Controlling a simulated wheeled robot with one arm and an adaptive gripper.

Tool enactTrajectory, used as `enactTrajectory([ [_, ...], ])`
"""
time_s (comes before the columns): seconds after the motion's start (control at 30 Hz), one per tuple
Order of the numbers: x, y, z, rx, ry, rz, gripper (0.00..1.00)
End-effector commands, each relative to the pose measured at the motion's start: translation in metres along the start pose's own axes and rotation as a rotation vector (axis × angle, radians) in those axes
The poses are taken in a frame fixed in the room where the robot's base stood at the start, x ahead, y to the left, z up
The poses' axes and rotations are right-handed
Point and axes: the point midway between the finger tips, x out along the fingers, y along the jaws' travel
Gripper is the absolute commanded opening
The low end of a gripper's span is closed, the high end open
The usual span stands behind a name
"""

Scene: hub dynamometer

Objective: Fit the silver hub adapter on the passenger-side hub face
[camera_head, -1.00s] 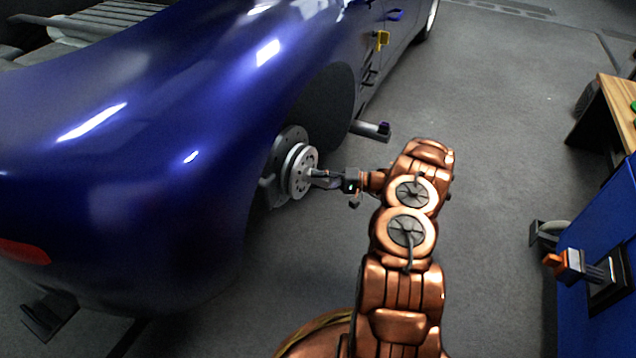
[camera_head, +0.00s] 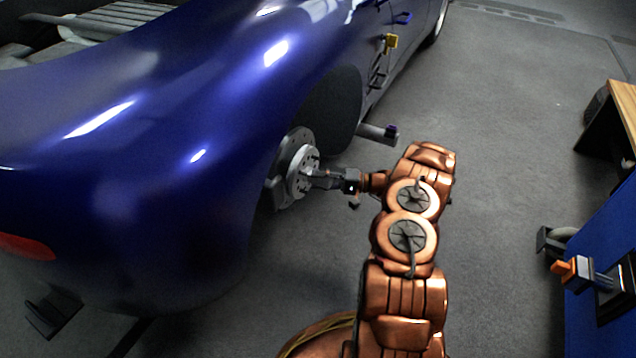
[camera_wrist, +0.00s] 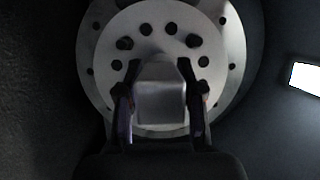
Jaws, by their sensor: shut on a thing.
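The silver hub adapter (camera_head: 304,168), a round plate with a ring of holes and a central grip block, is in front of the car's hub. In the wrist view the plate (camera_wrist: 120,35) fills the upper middle, with its block between my fingers. My gripper (camera_head: 318,177) is shut on this block; its two dark fingers (camera_wrist: 160,92) show on either side. Behind the adapter is the grey brake disc (camera_head: 284,188) in the open wheel arch. A similar disc rim (camera_wrist: 234,40) shows behind the plate, slightly offset. The hub face is mostly hidden; I cannot tell whether the adapter touches it.
The blue car (camera_head: 150,170) fills the left, its wheel arch (camera_head: 338,105) close around my gripper. A grey lift arm (camera_head: 377,134) sticks out beyond the hub. A blue cabinet (camera_head: 600,240) and a wooden-topped bench (camera_head: 622,105) stand right. Grey floor between is clear.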

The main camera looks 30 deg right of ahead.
Motion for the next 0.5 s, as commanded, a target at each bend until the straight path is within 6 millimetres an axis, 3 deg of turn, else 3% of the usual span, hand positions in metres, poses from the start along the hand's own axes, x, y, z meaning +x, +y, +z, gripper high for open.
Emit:
enactTrajectory([
  [0.23, 0.0016, -0.002, -0.0009, -0.002, 0.0, -0.002, 0.0],
  [0.27, 0.0017, -0.002, -0.0009, -0.002, 0.0, -0.002, 0.38],
  [0.5, 0.0012, -0.0014, -0.0008, -0.002, 0.0, -0.001, 0.63],
])
